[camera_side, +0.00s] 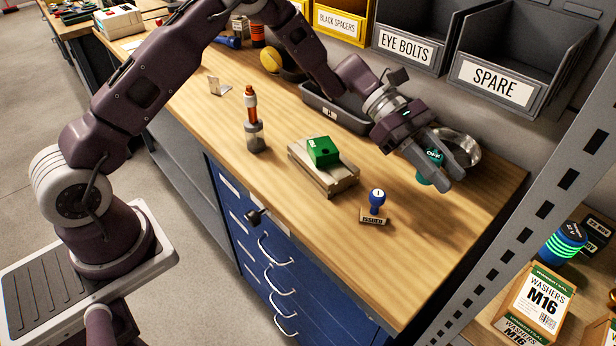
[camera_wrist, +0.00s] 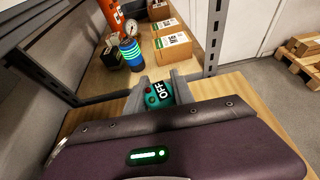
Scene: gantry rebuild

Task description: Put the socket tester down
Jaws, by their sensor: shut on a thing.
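My gripper (camera_side: 440,164) is above the right end of the wooden bench. It is shut on a teal-green block marked "OFF", the socket tester (camera_side: 423,180), which shows partly between the fingers. In the wrist view the tester (camera_wrist: 152,100) sits between the two grey fingertips (camera_wrist: 158,93), with its "OFF" label and small red spots facing the camera. The fingers hide part of it. I cannot tell whether its underside touches the bench top (camera_side: 455,210).
A round metal dish (camera_side: 471,152) stands just behind the gripper. Left of it are a green box (camera_side: 323,151) on a wooden block (camera_side: 340,178), a blue-handled stamp (camera_side: 376,200) and a dark tray (camera_side: 335,112). Bins (camera_side: 520,75) line the back. Bare bench lies in front.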

